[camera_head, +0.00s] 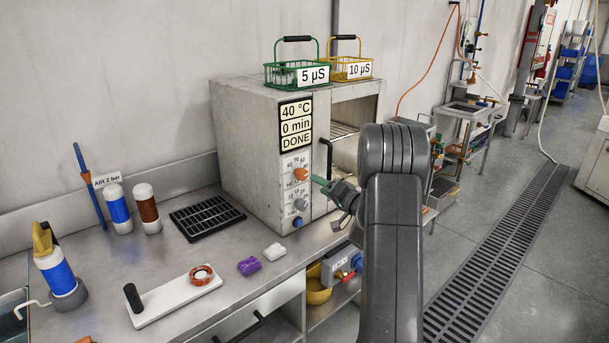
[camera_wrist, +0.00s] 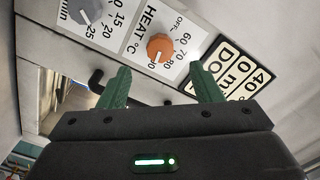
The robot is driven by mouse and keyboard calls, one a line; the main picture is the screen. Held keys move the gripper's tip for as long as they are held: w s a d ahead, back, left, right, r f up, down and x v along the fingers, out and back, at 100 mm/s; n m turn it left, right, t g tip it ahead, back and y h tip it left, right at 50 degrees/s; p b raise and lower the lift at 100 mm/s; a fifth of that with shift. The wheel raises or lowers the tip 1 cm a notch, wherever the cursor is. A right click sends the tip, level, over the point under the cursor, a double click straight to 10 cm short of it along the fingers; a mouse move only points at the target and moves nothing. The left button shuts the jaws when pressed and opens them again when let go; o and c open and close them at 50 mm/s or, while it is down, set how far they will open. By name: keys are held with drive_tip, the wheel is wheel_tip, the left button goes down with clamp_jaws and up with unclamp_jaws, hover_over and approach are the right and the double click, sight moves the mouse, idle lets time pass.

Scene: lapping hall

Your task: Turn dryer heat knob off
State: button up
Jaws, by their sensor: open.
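The orange heat knob (camera_head: 300,174) is on the front panel of the grey dryer (camera_head: 248,150), below a display reading 40 °C, 0 min, DONE. In the wrist view the knob (camera_wrist: 160,48) sits beside the word HEAT, with OFF and 60 to 90 marks around it. A small pale mark on the knob faces the numbers, away from OFF; its exact setting is hard to read. My gripper (camera_wrist: 162,84) is open, its green fingers spread wider than the knob and apart from it. In the head view my gripper (camera_head: 320,183) is close in front of the panel.
A grey minutes knob (camera_head: 300,204) and a blue button (camera_head: 298,222) are below the heat knob. A dark handle (camera_head: 328,160) stands out right of the panel. Green (camera_head: 282,76) and yellow (camera_head: 338,70) baskets stand on the dryer. A black rack (camera_head: 207,217) lies on the bench.

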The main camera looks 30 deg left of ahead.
sight(304, 176)
drive_tip(key=p+x, duration=0.1)
drive_tip(key=x, duration=0.8)
drive_tip(key=shift+w+a+p, duration=0.15)
drive_tip(key=shift+a+p, duration=0.05)
drive_tip(key=shift+p, duration=0.1)
drive_tip(key=c, duration=1)
drive_tip(key=shift+b, duration=0.3)
